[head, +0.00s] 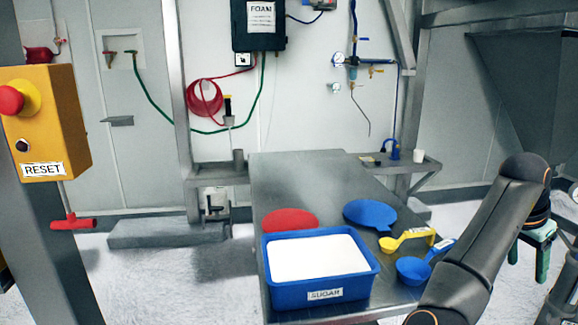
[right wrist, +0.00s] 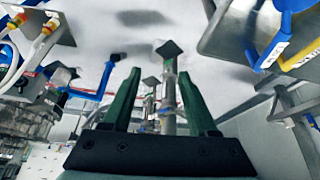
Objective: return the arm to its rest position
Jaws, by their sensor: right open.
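My right arm rises from the bottom right of the head view, bent at the elbow. My right gripper (right wrist: 153,80) shows in the right wrist view with its two green fingers apart and nothing between them. In the head view its green fingers (head: 528,254) hang at the right, beyond the arm and clear of the table. My left gripper is not in view.
The steel table (head: 300,178) holds a blue sugar tub (head: 320,294) with white powder, red (head: 290,220) and blue (head: 369,214) discs, a yellow scoop (head: 398,243) and a blue scoop (head: 415,270). A yellow reset box (head: 60,120) stands left. Floor shows right of the table.

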